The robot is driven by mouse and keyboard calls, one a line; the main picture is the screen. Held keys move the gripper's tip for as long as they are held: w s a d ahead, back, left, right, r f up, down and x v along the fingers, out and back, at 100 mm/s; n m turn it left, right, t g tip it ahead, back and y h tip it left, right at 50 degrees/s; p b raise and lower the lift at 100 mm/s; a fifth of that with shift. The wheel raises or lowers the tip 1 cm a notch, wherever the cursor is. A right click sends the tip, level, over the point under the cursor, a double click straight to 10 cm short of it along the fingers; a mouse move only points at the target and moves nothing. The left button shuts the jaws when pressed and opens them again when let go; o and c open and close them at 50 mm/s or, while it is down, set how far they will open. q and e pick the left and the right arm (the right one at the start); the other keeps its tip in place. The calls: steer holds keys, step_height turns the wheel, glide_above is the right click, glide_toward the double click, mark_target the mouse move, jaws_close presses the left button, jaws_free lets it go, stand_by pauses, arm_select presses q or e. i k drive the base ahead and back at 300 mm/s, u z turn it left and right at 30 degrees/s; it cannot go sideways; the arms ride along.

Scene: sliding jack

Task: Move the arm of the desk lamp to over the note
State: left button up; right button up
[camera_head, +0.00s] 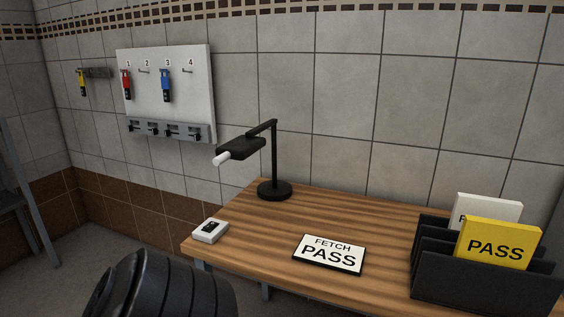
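A black desk lamp (274,165) stands at the back left of the wooden desk, on a round base. Its short arm (262,128) reaches from the top of the post toward the front left. The flat black lamp head (241,149) with a white knob-like end (222,159) hangs over the desk's left end. The note (329,254), a white card with a black edge reading "FETCH PASS", lies flat near the desk's front middle, to the right of the lamp head. Neither gripper shows.
A small white box (210,231) sits at the desk's left front corner. A black file holder (484,281) with a yellow PASS card (497,243) and a white card (487,209) stands at the right. A key board (186,95) hangs on the wall.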

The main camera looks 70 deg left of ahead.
mark_target(241, 148)
steer(key=z, duration=0.05)
steer(key=k, duration=0.9)
steer(key=u, duration=1.25)
steer(key=i, duration=0.5)
steer(key=u, duration=0.05)
